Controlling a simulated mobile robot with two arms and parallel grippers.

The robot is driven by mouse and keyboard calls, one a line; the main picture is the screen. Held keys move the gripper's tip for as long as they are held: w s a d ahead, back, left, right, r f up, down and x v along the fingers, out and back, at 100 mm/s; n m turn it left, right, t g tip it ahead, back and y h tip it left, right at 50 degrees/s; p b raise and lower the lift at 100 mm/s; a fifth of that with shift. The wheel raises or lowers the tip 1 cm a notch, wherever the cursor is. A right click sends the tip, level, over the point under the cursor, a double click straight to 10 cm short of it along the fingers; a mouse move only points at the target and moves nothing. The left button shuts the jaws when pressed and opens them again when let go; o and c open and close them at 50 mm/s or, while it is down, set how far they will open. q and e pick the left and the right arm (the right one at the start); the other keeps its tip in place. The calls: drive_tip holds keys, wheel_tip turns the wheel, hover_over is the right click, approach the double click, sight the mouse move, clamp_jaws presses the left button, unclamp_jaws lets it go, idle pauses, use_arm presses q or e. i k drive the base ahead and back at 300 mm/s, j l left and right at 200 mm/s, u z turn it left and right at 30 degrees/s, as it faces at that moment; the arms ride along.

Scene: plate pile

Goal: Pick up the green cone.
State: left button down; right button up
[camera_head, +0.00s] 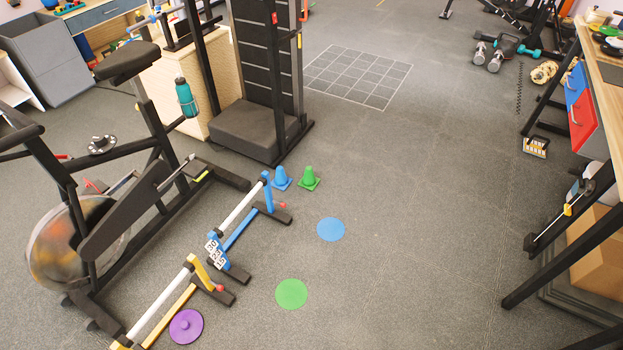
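The green cone (309,178) stands upright on the grey floor near the middle of the head view. It is just right of a blue cone (281,178), close beside it. Both are in front of the black weight machine's padded base. The green cone is fully visible. Neither of my grippers shows in the head view.
A blue-and-white hurdle (240,208) stands left of the cones, and a yellow-and-white one (163,312) nearer. An exercise bike (110,215) fills the left. Flat blue (331,229) and green (291,293) discs lie on the floor. Open floor extends right toward a workbench (598,75).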

sight(309, 181)
drive_tip(key=i+l+u, duration=0.15)
drive_tip(key=i, duration=0.4)
drive_tip(key=i+l+u, duration=0.2)
drive_tip(key=i, duration=0.4)
